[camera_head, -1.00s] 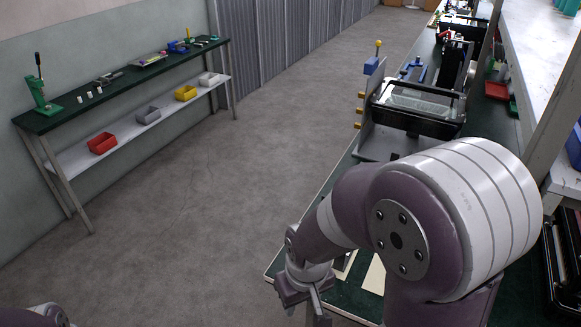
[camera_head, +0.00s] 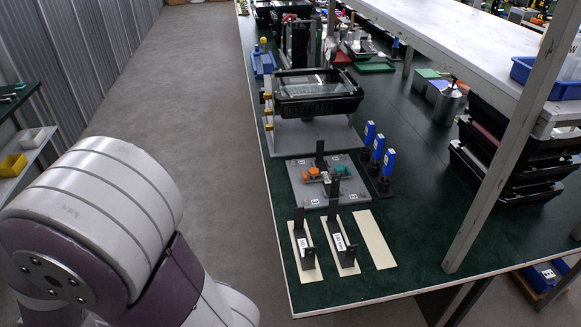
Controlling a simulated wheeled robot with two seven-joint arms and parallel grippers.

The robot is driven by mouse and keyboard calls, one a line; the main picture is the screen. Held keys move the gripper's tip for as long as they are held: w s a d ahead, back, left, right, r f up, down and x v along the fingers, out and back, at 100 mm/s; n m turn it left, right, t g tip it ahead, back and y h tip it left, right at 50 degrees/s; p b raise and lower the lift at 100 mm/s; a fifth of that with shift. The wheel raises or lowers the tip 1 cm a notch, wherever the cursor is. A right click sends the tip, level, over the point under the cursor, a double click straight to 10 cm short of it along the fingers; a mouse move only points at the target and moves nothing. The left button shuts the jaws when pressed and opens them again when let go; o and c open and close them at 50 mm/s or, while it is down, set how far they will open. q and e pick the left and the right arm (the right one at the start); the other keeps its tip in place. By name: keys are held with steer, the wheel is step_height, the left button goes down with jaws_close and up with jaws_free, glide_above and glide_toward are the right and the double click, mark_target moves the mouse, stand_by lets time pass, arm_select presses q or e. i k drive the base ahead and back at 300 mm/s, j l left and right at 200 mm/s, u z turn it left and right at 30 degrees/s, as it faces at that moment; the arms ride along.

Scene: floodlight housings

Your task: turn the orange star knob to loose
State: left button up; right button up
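Small orange parts, apparently including the orange star knob (camera_head: 313,172), sit on a grey fixture plate (camera_head: 304,193) on the green table. They are too small for me to make out the knob's shape or setting. A teal knob (camera_head: 339,170) is just to their right, and black upright brackets stand at the plate's middle. One of my arms fills the lower left, well away from the plate. Neither of my grippers is in view.
A shelf post (camera_head: 492,190) rises at right. Floor left of the table is clear.

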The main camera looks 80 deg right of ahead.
mark_target(313, 172)
steer(key=i+l+z, duration=0.15)
steer(key=i+z, duration=0.15)
steer(key=z, duration=0.15)
steer(key=i+z, duration=0.3)
steer(key=z, duration=0.15)
steer(key=i+z, duration=0.3)
steer(key=z, duration=0.15)
steer(key=i+j+z, duration=0.2)
steer(key=z, duration=0.25)
steer(key=i, duration=0.1)
